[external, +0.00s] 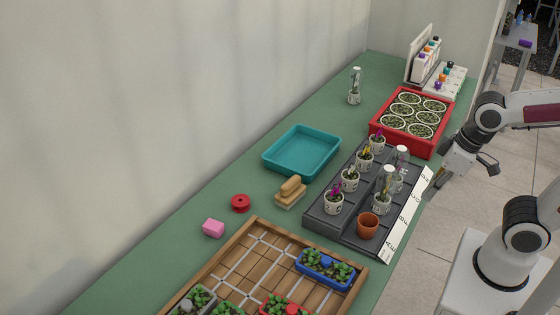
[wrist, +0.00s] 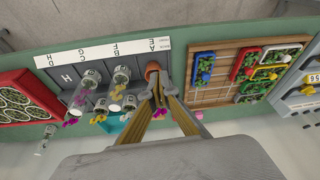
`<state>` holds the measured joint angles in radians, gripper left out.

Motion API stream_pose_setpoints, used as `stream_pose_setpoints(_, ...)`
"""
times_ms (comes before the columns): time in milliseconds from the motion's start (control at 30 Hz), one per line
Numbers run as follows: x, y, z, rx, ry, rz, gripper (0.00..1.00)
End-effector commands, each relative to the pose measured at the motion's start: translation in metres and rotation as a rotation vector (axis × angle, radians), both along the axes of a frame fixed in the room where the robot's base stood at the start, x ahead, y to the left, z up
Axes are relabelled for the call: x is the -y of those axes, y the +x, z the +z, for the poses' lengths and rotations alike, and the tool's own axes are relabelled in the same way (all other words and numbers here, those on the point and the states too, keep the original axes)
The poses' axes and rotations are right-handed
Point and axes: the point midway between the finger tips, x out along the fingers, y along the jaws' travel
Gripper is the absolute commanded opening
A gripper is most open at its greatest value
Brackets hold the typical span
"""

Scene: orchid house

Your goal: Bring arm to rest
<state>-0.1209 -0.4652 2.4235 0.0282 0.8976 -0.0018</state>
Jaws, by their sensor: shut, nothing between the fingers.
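My gripper (external: 434,195) hangs at the bench's right edge in the external view, close to the white lettered strip (external: 408,215) of the dark stepped rack (external: 321,215). In the wrist view my gripper (wrist: 160,103) has its fingers drawn together at the tips with nothing between them. The terracotta pot (external: 368,226) stands empty at the rack's near end. It also shows just beyond my fingertips in the wrist view (wrist: 152,68). I cannot tell how far apart they are in height.
The rack holds several labelled flower pots, some under clear covers.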

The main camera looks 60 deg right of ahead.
Motion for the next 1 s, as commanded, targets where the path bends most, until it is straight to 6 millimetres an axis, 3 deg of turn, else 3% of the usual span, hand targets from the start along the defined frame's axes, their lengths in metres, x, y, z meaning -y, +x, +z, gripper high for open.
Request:
stream_pose_setpoints(400, 0.029, -0.031, 0.022, 0.15, -0.015, -0.076, 0.0)
stream_pose_setpoints(633, 0.036, -0.033, 0.035, 0.207, -0.014, -0.107, 0.0)
stream_pose_setpoints(1000, 0.037, -0.033, 0.035, 0.207, -0.015, -0.114, 0.0)
